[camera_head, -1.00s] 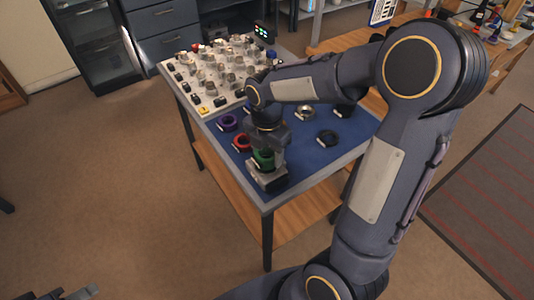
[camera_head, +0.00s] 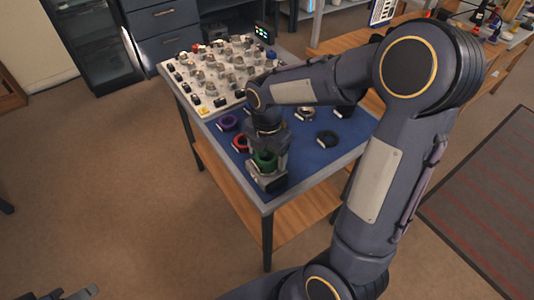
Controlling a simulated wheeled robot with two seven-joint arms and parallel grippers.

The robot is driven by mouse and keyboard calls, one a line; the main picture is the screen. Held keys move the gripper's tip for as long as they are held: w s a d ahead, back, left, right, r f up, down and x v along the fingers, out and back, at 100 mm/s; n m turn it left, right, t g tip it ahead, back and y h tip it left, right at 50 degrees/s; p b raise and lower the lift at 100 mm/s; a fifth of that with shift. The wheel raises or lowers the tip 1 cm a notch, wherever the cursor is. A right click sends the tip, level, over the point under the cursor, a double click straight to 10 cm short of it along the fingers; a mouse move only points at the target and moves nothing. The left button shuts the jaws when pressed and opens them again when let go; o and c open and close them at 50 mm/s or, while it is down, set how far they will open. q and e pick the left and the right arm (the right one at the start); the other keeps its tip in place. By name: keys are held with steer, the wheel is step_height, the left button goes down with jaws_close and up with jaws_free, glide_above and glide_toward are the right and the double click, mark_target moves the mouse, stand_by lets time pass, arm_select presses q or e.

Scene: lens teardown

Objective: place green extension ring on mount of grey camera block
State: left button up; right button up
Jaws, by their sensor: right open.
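The green extension ring (camera_head: 265,160) is at the near left part of the blue mat, on top of the grey camera block (camera_head: 268,182). It appears to sit at the block's mount, but its exact seating is too small to tell. My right gripper (camera_head: 266,155) points down over the ring with its open fingers around or just beside it, hiding part of it. My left gripper (camera_head: 78,293) shows only in part at the bottom left edge, far from the table, and its jaws are unclear.
On the blue mat (camera_head: 306,156) lie a purple ring (camera_head: 228,122), a red ring (camera_head: 240,143), a black ring (camera_head: 327,139) and a silver ring (camera_head: 305,114). A white board (camera_head: 205,100) with several small parts fills the table's far left. The mat's right part has free room.

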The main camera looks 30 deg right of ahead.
mark_target(267, 154)
step_height(267, 154, up, 11)
steer(key=p, duration=0.1)
steer(key=s+a+m+t+y, duration=0.2)
steer(key=s+m, duration=0.6)
steer(key=m, duration=0.4)
steer(key=s+a+m+t+y, duration=0.1)
steer(key=s+a+m+t, duration=0.1)
steer(key=s+m, duration=0.7)
steer(key=f+m+t, duration=0.1)
steer(key=m, duration=0.2)
steer(key=shift+a+t+y, duration=0.25)
steer(key=shift+t+y, duration=0.05)
steer(key=shift+y, duration=0.1)
